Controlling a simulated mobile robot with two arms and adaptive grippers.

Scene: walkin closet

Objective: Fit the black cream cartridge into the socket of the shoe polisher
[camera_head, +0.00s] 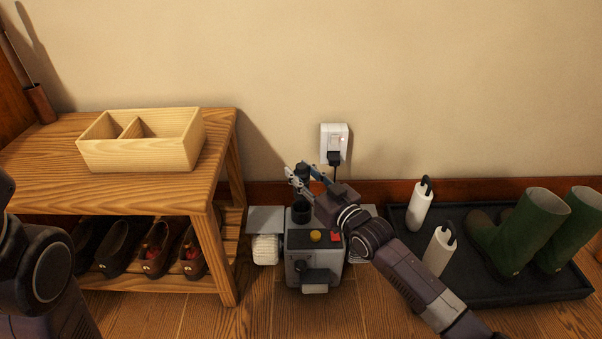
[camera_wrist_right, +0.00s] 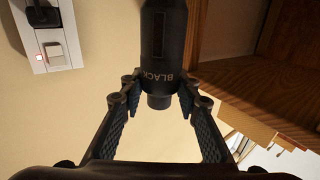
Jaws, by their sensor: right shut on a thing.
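The black cream cartridge (camera_head: 302,170) is a dark cylinder; in the right wrist view (camera_wrist_right: 162,52) it bears the word BLACK and has a narrower end. My right gripper (camera_head: 304,179) is shut on it, with a finger on each side near that narrower end. The cartridge is above the grey shoe polisher (camera_head: 301,268), over the dark round socket area (camera_head: 301,213) on its top. The fingers and small size hide whether cartridge and socket touch. My left arm shows at the left edge, but its gripper is out of view.
The polisher has a white brush (camera_head: 265,249) on its left. A wooden bench (camera_head: 60,185) with a divided box (camera_head: 150,158) stands at the left, shoes below. A wall socket (camera_head: 334,139) is behind.

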